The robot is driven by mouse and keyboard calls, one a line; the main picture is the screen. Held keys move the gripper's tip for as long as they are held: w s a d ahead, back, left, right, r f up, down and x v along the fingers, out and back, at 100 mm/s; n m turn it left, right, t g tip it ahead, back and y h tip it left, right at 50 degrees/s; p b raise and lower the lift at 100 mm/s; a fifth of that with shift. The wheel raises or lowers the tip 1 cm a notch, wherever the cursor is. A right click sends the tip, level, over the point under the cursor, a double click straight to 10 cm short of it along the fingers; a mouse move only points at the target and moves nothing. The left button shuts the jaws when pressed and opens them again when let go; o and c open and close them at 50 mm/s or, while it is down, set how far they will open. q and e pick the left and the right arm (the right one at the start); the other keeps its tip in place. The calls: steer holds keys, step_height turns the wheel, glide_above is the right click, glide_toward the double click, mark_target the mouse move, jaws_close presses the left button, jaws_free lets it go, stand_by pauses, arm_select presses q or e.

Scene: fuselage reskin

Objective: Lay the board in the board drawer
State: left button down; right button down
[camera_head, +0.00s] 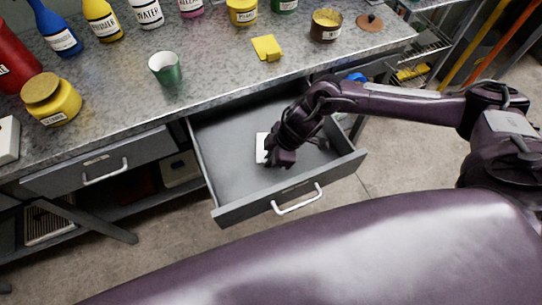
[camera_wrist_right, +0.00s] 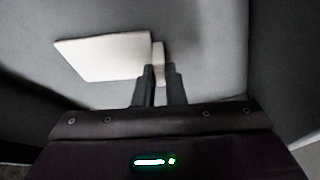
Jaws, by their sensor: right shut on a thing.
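The open grey drawer (camera_head: 230,178) is pulled out below the worktop. My right gripper (camera_head: 268,158) reaches down inside it, near the drawer's middle. A white board (camera_head: 261,147) shows at the gripper's fingers, partly hidden by the hand. In the right wrist view the flat white board (camera_wrist_right: 105,57) lies at or close above the grey drawer floor; I cannot tell whether it touches. The right gripper's fingers (camera_wrist_right: 158,80) are shut on a pale upright part at the board's right edge. My left gripper is not in view.
The drawer's front panel with its white handle (camera_head: 298,200) stands toward me. A second, shut drawer (camera_head: 100,165) is at the left. The worktop (camera_head: 210,75) above holds several bottles, a green cup (camera_head: 165,69), a yellow jar (camera_head: 52,100) and a yellow cloth (camera_head: 267,48). The drawer's left part is clear.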

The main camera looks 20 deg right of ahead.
steer(key=c, duration=2)
jaws_free()
steer(key=shift+f, duration=0.15)
steer(key=o, duration=0.5)
steer(key=shift+r, duration=0.3)
steer(key=v, duration=1.1)
steer(key=shift+r, duration=0.35)
steer(key=shift+s+d, duration=0.15)
